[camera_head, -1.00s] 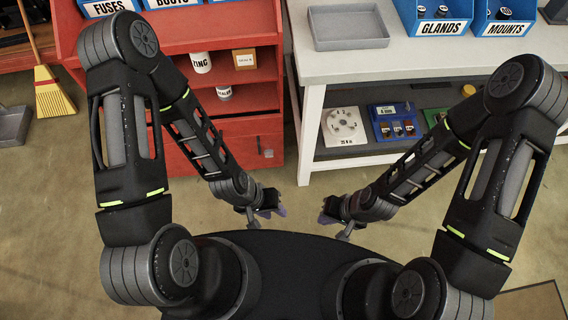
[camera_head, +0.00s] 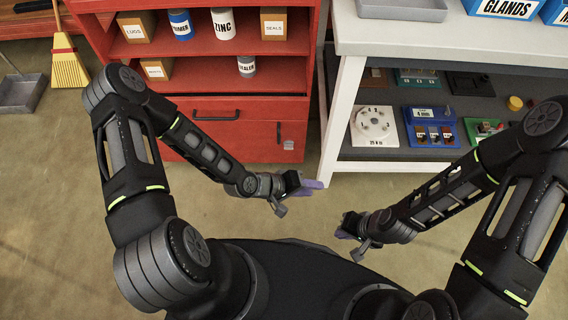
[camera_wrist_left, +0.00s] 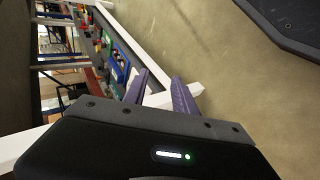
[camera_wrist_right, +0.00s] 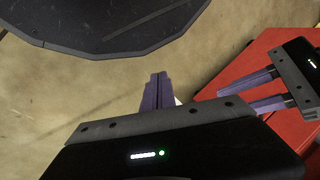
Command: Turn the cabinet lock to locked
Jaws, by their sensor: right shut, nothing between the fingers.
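The red cabinet (camera_head: 228,139) stands at the upper left in the head view, with a dark bar handle on its lower front. A small grey fitting (camera_head: 289,144), which looks like the lock, sits at the right of that front. It is too small to tell which way it is turned. My left gripper (camera_head: 313,186) is open and empty, in front of and below the fitting, apart from it. Its spread purple fingers also show in the right wrist view (camera_wrist_right: 250,93). My right gripper (camera_head: 346,234) is shut and empty, lower and farther from the cabinet.
A white-framed workbench (camera_head: 345,125) stands right of the cabinet, its leg close to my left gripper. Its lower shelf holds a white dial plate (camera_head: 373,126) and a blue box (camera_head: 431,127). A broom (camera_head: 68,65) and dustpan (camera_head: 22,93) are at far left. Floor before the cabinet is clear.

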